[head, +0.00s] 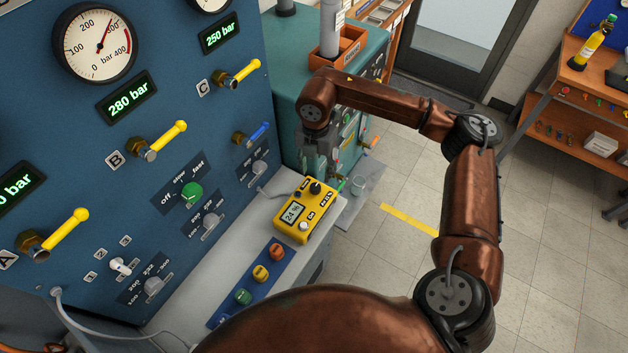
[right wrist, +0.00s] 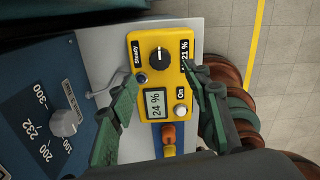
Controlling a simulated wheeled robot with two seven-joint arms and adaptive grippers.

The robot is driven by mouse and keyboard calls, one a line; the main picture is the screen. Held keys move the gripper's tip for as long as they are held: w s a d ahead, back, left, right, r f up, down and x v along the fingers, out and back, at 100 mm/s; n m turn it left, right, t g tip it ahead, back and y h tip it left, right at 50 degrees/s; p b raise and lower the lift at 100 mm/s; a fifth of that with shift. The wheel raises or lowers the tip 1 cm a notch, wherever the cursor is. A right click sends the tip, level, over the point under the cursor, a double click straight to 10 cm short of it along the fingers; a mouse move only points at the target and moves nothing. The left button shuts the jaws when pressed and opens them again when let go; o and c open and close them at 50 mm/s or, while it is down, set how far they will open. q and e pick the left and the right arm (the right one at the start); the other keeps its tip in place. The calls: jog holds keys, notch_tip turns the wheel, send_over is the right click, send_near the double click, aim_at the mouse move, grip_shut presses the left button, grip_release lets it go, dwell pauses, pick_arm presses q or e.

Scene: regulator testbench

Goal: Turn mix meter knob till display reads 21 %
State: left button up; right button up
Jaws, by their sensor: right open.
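The yellow mix meter (head: 304,211) sits on the grey bench ledge beside the blue panel. Its display (head: 292,213) reads 24 %. Its black knob (head: 316,188) is near one end; in the right wrist view the knob (right wrist: 158,59) shows a white pointer line, and a label (right wrist: 185,52) beside it reads 21 %. A white button (right wrist: 180,111) marked On lies near the display (right wrist: 154,103). My right gripper (right wrist: 170,75) is open, its two green fingers apart on either side of the meter, not touching the knob. My left gripper is not in view.
The blue panel (head: 100,180) carries yellow levers, gauges and switches close to the left. A teal cabinet (head: 290,80) stands behind. The floor to the right is clear.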

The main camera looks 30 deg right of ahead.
aim_at(315, 187)
notch_tip(315, 187, down, 6)
jog(key=shift+f+b, duration=0.1)
jog(key=shift+b, duration=0.25)
jog(key=shift+f, duration=0.65)
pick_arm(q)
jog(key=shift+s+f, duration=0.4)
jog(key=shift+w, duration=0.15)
pick_arm(e)
jog(key=shift+c, duration=0.3)
jog(key=c, duration=1.1)
